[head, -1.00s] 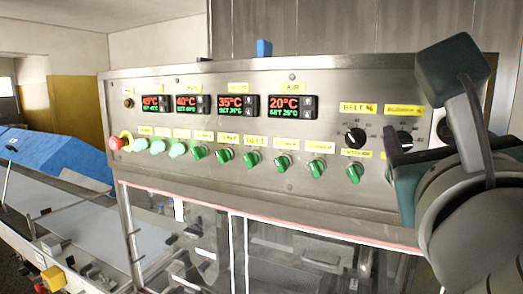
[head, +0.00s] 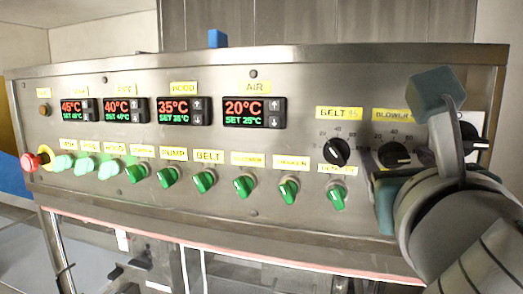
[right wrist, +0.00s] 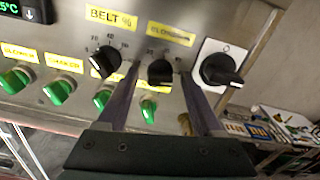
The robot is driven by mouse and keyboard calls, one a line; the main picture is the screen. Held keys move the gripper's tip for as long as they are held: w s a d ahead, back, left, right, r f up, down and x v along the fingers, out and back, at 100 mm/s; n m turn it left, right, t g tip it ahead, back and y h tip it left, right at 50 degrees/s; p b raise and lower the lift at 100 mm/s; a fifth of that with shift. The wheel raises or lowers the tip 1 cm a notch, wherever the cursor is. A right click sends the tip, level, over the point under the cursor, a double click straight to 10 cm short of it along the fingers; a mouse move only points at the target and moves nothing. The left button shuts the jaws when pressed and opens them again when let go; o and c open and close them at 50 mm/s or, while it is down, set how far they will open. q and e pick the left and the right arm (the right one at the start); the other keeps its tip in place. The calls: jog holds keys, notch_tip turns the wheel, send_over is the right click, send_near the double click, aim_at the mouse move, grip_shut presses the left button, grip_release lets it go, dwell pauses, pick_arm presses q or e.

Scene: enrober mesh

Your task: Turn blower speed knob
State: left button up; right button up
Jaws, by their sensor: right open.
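The blower speed knob (head: 396,155) is a black round knob under a yellow label at the right of the steel control panel. It also shows in the right wrist view (right wrist: 160,71), with its label above it. My right gripper (right wrist: 160,76) is open, its two fingers pointing at the panel on either side of this knob. I cannot tell whether they touch it. In the head view my right gripper (head: 408,160) is in front of the panel's right end and partly hides the area around the knob. My left gripper is in neither view.
The black belt knob (head: 337,151) is just left of the blower knob. A black rotary switch on a white plate (right wrist: 221,69) is just right. Green selector knobs (head: 243,186) line the panel below, with a red emergency button (head: 30,161) at far left.

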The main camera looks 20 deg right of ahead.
jog(key=shift+s, duration=0.1)
jog(key=shift+c, duration=0.2)
grip_shut()
